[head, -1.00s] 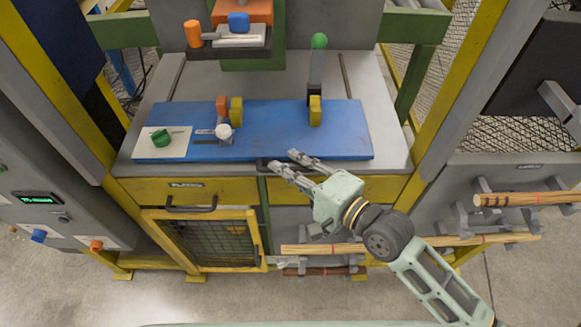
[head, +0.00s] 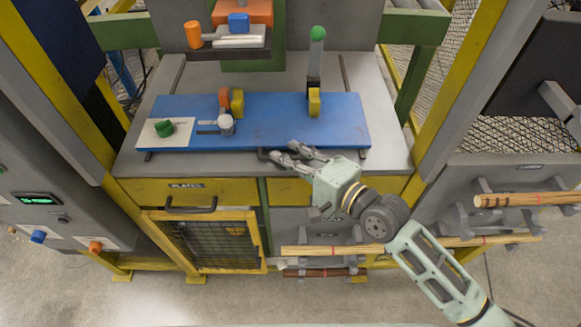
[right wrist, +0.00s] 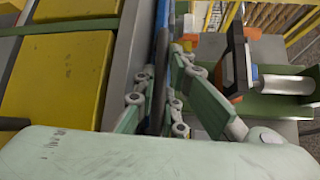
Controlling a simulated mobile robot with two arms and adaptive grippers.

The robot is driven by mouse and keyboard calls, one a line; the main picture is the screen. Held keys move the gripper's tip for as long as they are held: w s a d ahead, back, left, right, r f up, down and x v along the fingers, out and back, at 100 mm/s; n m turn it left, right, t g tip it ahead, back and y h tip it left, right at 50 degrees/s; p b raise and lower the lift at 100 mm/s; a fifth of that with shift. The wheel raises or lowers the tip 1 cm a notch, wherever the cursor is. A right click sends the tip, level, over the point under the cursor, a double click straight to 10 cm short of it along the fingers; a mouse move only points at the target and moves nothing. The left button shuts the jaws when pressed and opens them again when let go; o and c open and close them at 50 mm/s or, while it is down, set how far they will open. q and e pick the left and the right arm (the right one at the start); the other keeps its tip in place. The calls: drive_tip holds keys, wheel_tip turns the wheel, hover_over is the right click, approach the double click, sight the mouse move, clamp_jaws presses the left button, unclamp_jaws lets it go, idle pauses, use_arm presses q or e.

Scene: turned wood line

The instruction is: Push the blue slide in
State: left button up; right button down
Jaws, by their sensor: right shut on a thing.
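The blue slide (head: 280,135) is a flat board on the grey bench, carrying fixtures on top. Its front edge lies a little behind the bench's front edge. A dark bar handle (head: 263,155) is on that front edge. My right gripper (head: 281,151) is at the handle, shut on it, and its fingers partly hide it. In the right wrist view the fingers (right wrist: 161,92) stand on both sides of the dark bar, with a thin blue strip of the slide beyond. My left gripper is not in view.
The slide carries a green knob (head: 164,128), a white knob (head: 225,123), yellow blocks (head: 314,101) and a green-tipped lever (head: 317,50). An orange and grey head (head: 238,38) overhangs the back. Yellow drawers (head: 200,192) and wooden rods on a rack (head: 470,241) are below.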

drive_tip(key=shift+w+f, duration=0.15)
drive_tip(key=shift+w, duration=0.45)
drive_tip(key=shift+s, duration=0.1)
drive_tip(key=c, duration=2.1)
unclamp_jaws()
drive_tip(key=shift+s, duration=0.1)
drive_tip(key=v, duration=1.2)
